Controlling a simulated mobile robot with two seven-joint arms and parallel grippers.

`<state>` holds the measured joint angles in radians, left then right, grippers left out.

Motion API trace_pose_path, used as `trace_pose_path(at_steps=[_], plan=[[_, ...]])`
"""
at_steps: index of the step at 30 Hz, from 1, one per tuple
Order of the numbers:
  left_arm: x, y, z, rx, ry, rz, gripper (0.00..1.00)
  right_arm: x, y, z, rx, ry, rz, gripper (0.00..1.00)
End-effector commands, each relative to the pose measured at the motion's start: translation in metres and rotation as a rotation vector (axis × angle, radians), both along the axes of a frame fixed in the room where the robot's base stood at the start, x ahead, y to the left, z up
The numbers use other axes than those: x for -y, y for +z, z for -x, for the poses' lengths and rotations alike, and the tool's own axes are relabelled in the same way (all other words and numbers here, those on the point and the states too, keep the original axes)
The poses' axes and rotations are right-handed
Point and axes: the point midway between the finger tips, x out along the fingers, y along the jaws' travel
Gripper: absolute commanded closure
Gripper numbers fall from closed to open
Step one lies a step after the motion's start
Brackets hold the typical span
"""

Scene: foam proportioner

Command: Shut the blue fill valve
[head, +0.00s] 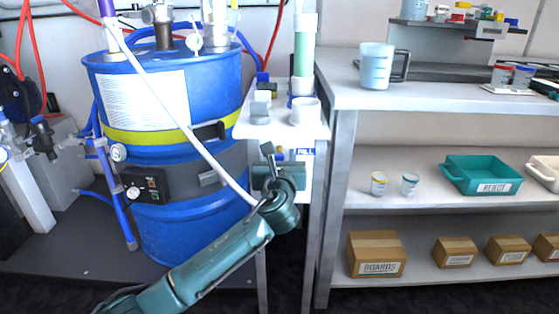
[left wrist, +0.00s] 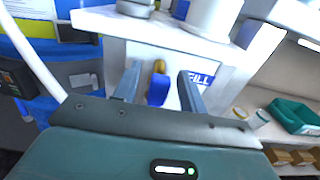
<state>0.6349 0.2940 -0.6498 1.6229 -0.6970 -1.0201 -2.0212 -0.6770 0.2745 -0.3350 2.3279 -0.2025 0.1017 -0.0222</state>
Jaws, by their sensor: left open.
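The blue fill valve (left wrist: 158,90) shows in the left wrist view as a blue handle below a small brass part, on a white panel with a blue FILL label (left wrist: 201,79). The FILL label (head: 305,152) also shows in the head view, under the small white shelf. My left gripper (left wrist: 160,72) is open, with one finger on each side of the blue handle in the picture. I cannot tell whether the fingers touch it. In the head view my left gripper (head: 279,160) is in front of the panel and hides most of the valve. My right gripper is not in view.
A blue drum (head: 200,225) with a yellow band stands left of the panel, and a white hose (head: 170,110) crosses in front of it. A white cup (head: 305,111) stands on the shelf above. A metal bench (head: 343,200) with a teal tray (head: 483,174) is to the right.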

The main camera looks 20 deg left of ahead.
Motion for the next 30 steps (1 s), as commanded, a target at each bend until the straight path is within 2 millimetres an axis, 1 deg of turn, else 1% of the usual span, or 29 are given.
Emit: trace_pose_path(at_steps=[6,21,30], plan=[[-0.0001,0.0000,-0.0002,-0.001,0.000,0.000,0.58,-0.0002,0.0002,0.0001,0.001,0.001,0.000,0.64],[-0.0001,-0.0003,0.0001,-0.001,0.000,0.000,0.99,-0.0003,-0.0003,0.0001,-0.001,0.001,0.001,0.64],[0.0000,-0.0005,0.0002,-0.001,0.000,0.000,1.00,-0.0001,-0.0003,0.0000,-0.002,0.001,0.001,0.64]])
